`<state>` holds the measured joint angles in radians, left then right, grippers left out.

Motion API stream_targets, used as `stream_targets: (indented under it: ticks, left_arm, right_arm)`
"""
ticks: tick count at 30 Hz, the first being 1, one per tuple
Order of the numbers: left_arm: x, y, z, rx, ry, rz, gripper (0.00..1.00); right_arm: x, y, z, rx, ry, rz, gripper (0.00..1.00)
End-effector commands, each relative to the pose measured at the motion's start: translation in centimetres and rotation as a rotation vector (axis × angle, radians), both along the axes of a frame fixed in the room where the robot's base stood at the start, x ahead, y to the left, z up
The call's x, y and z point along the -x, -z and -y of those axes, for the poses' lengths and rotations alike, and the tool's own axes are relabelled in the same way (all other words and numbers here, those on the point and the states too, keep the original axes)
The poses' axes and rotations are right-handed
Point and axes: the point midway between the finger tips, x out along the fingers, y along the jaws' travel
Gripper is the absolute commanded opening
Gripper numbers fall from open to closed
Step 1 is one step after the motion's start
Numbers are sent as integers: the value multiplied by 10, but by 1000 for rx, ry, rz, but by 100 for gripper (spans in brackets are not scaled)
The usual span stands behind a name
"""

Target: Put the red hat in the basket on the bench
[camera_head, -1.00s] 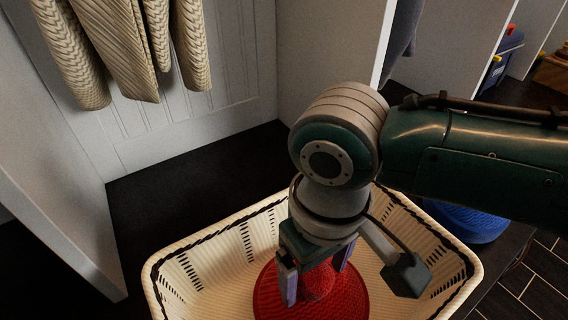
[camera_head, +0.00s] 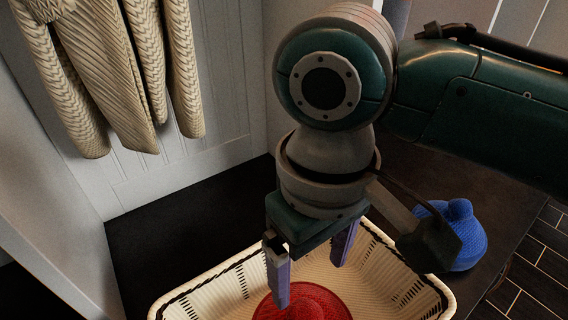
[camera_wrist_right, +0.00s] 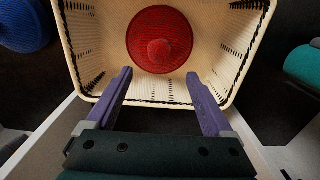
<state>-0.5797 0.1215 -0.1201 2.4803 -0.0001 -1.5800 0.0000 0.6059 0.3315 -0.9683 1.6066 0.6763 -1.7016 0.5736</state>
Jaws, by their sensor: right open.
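The red hat (camera_head: 304,300) lies inside the cream basket (camera_head: 222,279) on the dark bench (camera_head: 190,222). In the right wrist view the hat (camera_wrist_right: 160,40) rests on the basket floor, away from the basket walls. My right gripper (camera_head: 310,275) is open and empty above the basket, with its fingers apart from the hat. Its two purple fingers (camera_wrist_right: 163,85) show spread in the wrist view, with the hat beyond their tips. The basket's near part is cut off by the bottom of the head view. My left gripper is not in view.
A blue knitted hat (camera_head: 462,240) sits on the bench right of the basket. Beige knitted clothing (camera_head: 125,70) hangs against the white panelled wall at the upper left. White partitions flank the bench. The bench left of the basket is clear.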

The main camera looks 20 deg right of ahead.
Motion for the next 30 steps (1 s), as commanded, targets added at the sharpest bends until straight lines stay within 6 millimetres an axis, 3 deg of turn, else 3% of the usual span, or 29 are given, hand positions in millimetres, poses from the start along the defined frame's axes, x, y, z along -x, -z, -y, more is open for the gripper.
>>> stream_targets:
  ticks: [5,11,14,17,24,27,30]
  left_arm:
    - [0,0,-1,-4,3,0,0]
    - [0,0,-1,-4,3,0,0]
    - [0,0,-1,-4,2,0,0]
    - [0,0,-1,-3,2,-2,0]
    - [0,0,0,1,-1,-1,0]
    - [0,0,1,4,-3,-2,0]
    - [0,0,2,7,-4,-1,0]
  right_arm:
    - [4,-1,-4,-17,-9,1,86]
    - [38,3,-35,-186,-57,53,86]
    - [56,-1,-35,-267,-31,124,86]
    - [71,-5,-13,-274,31,198,86]
    - [110,-13,70,-112,156,297,86]
    - [119,-16,88,-62,172,306,86]
    - [122,-17,94,-43,176,310,86]
